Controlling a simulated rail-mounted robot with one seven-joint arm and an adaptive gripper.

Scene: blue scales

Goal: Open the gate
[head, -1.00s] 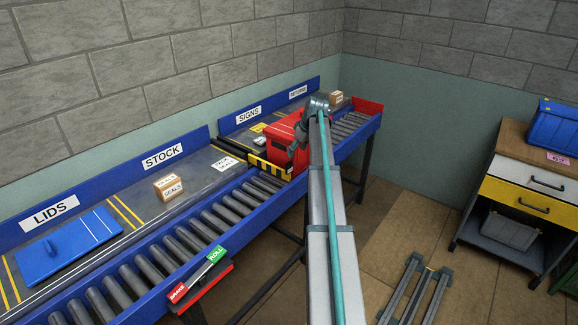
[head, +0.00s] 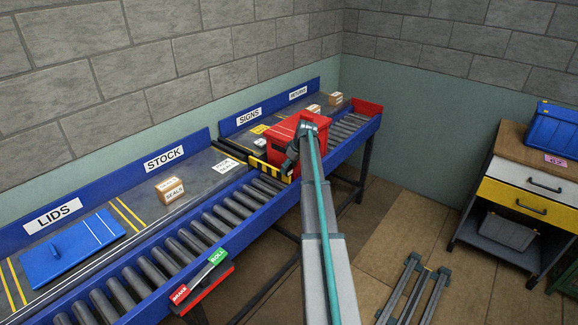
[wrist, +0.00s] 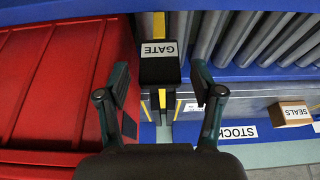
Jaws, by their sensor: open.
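The gate (head: 266,169) is a black-and-yellow striped barrier across the roller conveyor, just left of a red box (head: 287,150). In the wrist view, a black block labelled GATE (wrist: 160,70) with yellow strips appears in the gap between my fingers. My gripper (wrist: 160,88) is open, with one finger on each side of that block in the picture and visible space at both sides. How deep the fingers reach around it I cannot tell. In the head view my gripper (head: 290,162) is at the gate's right end, partly hiding it and the red box.
The red box (wrist: 60,75) stands close beside my left-hand finger in the wrist view. Rollers (head: 190,238) lie left of the gate. A BRAKE/ROLL panel (head: 200,280), a SEALS carton (head: 168,190) and a blue lid (head: 70,248) are farther left.

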